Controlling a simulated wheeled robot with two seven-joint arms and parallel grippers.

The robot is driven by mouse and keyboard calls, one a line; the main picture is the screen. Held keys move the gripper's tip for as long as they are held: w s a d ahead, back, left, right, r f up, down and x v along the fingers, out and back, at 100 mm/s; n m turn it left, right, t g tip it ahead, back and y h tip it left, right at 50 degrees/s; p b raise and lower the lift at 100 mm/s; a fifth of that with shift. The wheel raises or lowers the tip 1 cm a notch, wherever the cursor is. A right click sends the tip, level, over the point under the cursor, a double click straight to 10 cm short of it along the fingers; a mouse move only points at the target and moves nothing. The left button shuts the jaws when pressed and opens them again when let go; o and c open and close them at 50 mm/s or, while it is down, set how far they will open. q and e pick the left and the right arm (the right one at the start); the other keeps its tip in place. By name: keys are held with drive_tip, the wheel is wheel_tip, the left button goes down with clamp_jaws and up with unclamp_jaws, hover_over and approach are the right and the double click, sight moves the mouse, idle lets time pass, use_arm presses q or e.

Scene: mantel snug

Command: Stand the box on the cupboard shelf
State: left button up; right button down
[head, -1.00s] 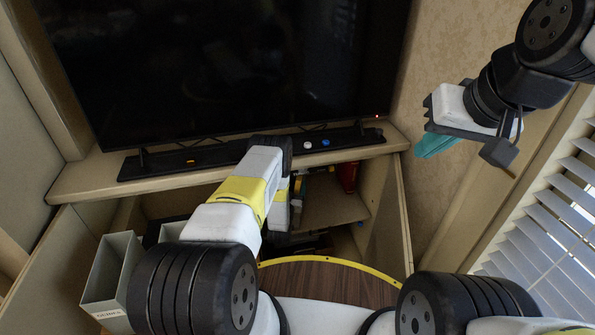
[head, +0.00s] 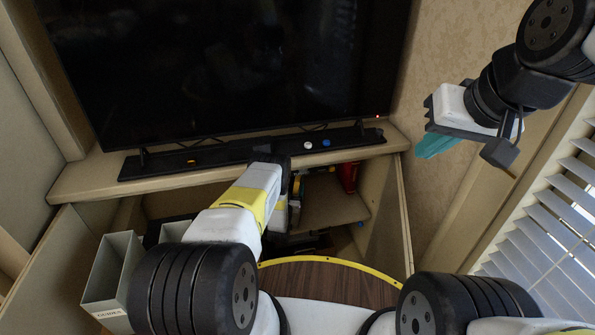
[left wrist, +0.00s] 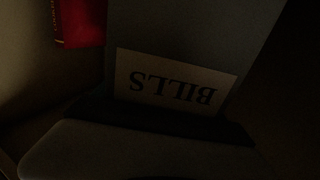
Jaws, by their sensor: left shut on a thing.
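The box, a grey file with a pale label reading BILLS upside down (left wrist: 178,82), fills the middle of the dark left wrist view. My left gripper (left wrist: 165,115) is shut on it; the dark band across the box's lower part is probably a finger. In the head view my left arm reaches into the cupboard, and its forearm hides the gripper and the held box. The cupboard shelf (head: 328,208) shows right of that arm.
A grey file labelled GUIDES (head: 108,275) stands at lower left, with another grey file (head: 172,232) beside it. A red item (head: 348,176) stands in the cupboard. A television (head: 230,65) stands above on the cupboard top (head: 80,183). A round wooden table (head: 330,282) is in front.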

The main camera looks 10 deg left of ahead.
use_arm(q)
drive_tip(key=shift+f, duration=0.1)
drive_tip(key=o, duration=1.9)
drive_tip(key=shift+f, duration=0.1)
drive_tip(key=shift+c, duration=0.2)
drive_tip(key=shift+o, duration=0.9)
drive_tip(key=shift+r, duration=0.2)
drive_tip(key=s, duration=1.2)
